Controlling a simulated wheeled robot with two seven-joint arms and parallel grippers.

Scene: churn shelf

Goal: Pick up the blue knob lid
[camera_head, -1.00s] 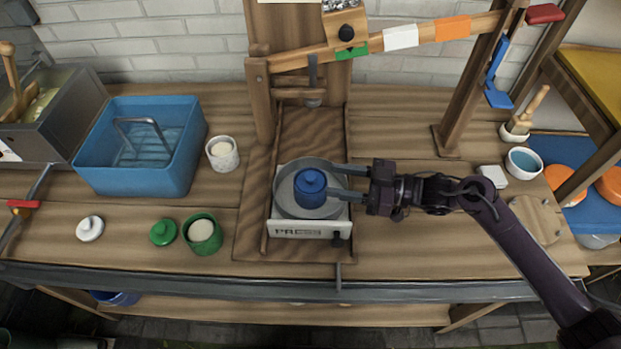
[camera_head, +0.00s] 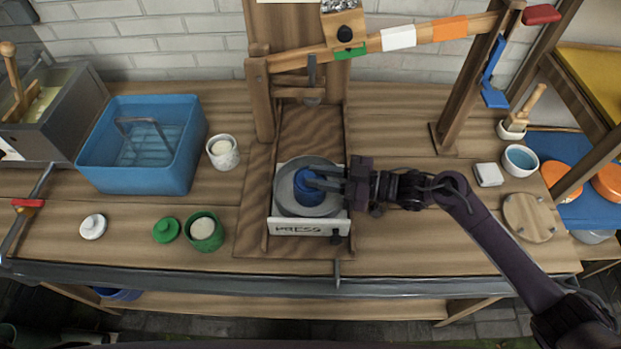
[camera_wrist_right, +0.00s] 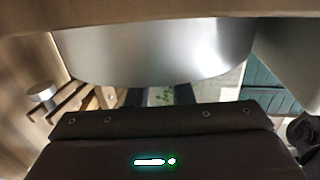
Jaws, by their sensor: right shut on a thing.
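The blue knob lid (camera_head: 302,178) sits on the blue pot (camera_head: 308,199), which stands in the round grey pan (camera_head: 286,203) of the press. My right gripper (camera_head: 314,178) reaches in from the right and is shut on the lid at its knob. The fingers hide part of the lid. The lid and pot look together; I cannot tell a gap between them. In the right wrist view, my dark gripper body (camera_wrist_right: 165,140) fills the bottom, and the lid cannot be made out. My left gripper is not in view.
The wooden press frame (camera_head: 263,100) and its lever (camera_head: 385,42) stand over and behind the pan. A blue basin (camera_head: 135,178), a green cup (camera_head: 204,246) and a green lid (camera_head: 166,230) are to the left. A white block (camera_head: 488,174) and a wooden disc (camera_head: 530,218) lie right.

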